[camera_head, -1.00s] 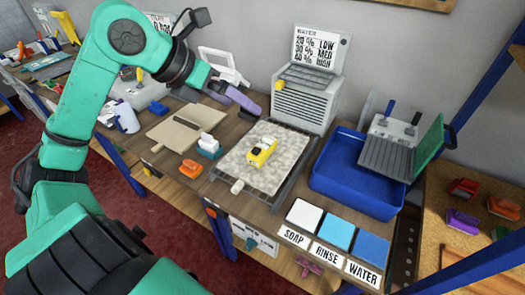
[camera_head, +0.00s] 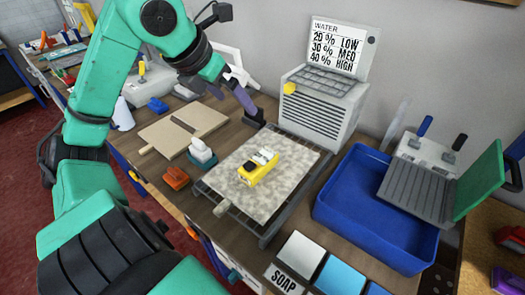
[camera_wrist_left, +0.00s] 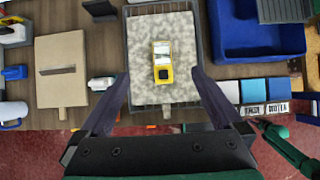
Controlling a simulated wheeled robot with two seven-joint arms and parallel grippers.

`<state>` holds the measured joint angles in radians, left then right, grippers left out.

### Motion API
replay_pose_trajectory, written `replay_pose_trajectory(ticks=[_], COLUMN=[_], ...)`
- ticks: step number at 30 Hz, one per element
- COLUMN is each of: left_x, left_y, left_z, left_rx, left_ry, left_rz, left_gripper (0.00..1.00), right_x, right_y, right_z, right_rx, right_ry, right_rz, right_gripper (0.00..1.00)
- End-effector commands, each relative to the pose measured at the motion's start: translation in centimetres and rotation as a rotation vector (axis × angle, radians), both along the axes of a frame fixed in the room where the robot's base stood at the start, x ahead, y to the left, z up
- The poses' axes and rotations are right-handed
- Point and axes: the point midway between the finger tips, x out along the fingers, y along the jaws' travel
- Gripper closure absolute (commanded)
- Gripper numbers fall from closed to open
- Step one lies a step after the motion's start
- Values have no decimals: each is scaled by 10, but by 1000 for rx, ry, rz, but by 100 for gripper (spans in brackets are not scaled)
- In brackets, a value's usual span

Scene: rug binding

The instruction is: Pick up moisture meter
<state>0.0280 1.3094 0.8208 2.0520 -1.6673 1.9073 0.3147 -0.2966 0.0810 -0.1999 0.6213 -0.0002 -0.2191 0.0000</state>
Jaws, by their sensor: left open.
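The moisture meter (camera_head: 258,168) is a small yellow device with a white and dark top. It lies on a speckled beige rug piece (camera_head: 290,160) on a dark rack. In the left wrist view the meter (camera_wrist_left: 162,73) is in the upper middle, between the two finger lines. My left gripper (camera_head: 247,108) is open and empty. It hangs above the bench behind the rug piece, apart from the meter. In the left wrist view its fingers (camera_wrist_left: 160,80) are spread wide on both sides of the meter. My right gripper is not in view.
A grey slatted unit (camera_head: 320,110) with a water-level sign stands behind the rug. A blue tub (camera_head: 375,215) is to the right. A tan board (camera_head: 183,130), an orange clip (camera_head: 176,178) and a white-and-teal item (camera_head: 202,153) lie to the left.

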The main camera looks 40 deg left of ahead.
Motion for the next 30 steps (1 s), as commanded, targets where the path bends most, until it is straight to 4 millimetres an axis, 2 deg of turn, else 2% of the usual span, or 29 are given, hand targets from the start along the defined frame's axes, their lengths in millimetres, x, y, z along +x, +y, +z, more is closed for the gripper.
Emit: replay_pose_trajectory(ticks=[1, 5, 9, 12, 15, 18, 25, 30], left_x=[0, 0, 0, 0, 1, 8, 39, 53], left_y=[0, 0, 0, 0, 0, 0, 0, 1], left_z=[-26, -64, -109, -134, -143, -149, -196, -215], left_rx=[0, -1, -1, -1, -1, -2, -3, -2], left_ry=[0, 0, 0, 0, 1, 3, 6, 3], left_rz=[0, -1, -1, -1, -1, -1, -2, -1], left_gripper=[0, 0, 0, 0, 0, 0, 0, 0], right_x=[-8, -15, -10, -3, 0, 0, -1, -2], right_y=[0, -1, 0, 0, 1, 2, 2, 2], right_z=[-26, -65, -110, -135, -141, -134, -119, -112], right_rx=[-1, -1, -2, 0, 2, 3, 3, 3], right_ry=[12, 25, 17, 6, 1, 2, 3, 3], right_rz=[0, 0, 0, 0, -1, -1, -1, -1], right_gripper=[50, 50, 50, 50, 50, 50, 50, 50])
